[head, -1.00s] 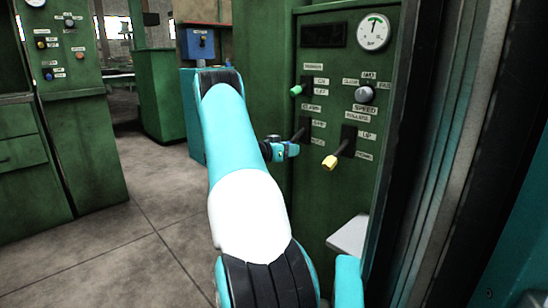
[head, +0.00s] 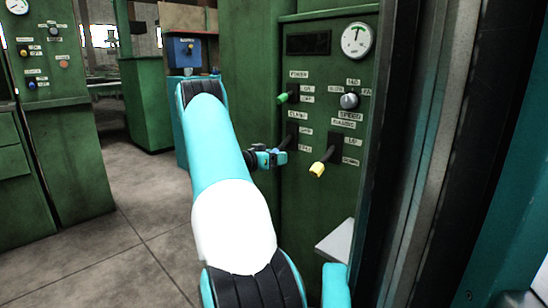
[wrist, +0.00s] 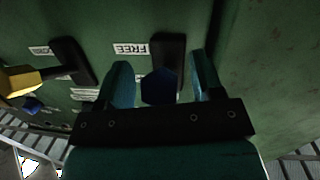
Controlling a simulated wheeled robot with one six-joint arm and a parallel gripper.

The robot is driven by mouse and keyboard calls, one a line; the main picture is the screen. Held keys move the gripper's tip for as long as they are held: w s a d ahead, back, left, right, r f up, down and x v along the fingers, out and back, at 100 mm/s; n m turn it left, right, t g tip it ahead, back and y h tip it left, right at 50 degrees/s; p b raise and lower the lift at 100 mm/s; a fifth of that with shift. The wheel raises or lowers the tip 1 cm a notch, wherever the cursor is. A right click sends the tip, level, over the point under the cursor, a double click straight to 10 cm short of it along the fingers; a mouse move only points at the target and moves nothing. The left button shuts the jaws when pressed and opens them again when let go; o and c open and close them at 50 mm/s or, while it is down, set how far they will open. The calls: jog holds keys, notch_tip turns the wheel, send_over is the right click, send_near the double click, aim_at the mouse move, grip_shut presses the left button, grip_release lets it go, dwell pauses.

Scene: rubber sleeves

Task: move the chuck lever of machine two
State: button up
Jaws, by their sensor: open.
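The lever beside the label reading FREE has a dark blue knob (wrist: 159,87) and a black slot plate. I take it to be the chuck lever; no machine number is readable. In the wrist view the knob lies between the two fingers of my gripper (wrist: 160,85), which are open on either side of it; I cannot tell whether they touch it. In the head view my gripper (head: 268,158) is at the left part of the green control panel (head: 300,205), and it hides the knob. The lever's black plate (head: 292,131) shows just above it.
A yellow-tipped lever (head: 318,169) sticks out close to the right of my gripper. A green-tipped switch (head: 283,97), a round dial (head: 349,101) and a gauge (head: 357,40) are higher up. A pale shelf (head: 336,241) juts out below. Open floor (head: 130,205) lies left.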

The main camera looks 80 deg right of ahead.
jog(key=p+v, duration=0.1)
jog(key=v, duration=1)
